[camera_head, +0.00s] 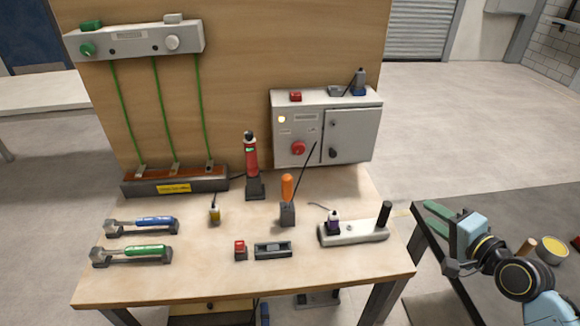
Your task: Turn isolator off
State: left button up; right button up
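A grey electrical cabinet (301,139) stands at the back right of the workbench against the wooden panel. A round red rotary knob (298,148), which looks like the isolator switch, is on the left part of its front. The cabinet's door (352,136) on the right, with a dark knob, is closed. My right gripper (432,214) is off the bench's right edge, well away from the cabinet. Its green-tipped fingers look apart, with nothing between them. My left gripper is not in view.
The workbench (190,283) holds a red tool (251,165) in a stand, an orange-handled screwdriver (287,188), a white block (353,233) with a dark post and blue and green-handled tools (148,250).

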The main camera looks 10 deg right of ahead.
aim_at(298, 147)
jog(key=k, duration=0.8)
jog(key=z, duration=0.65)
jog(key=i, duration=1.2)
jog(key=u, duration=1.65)
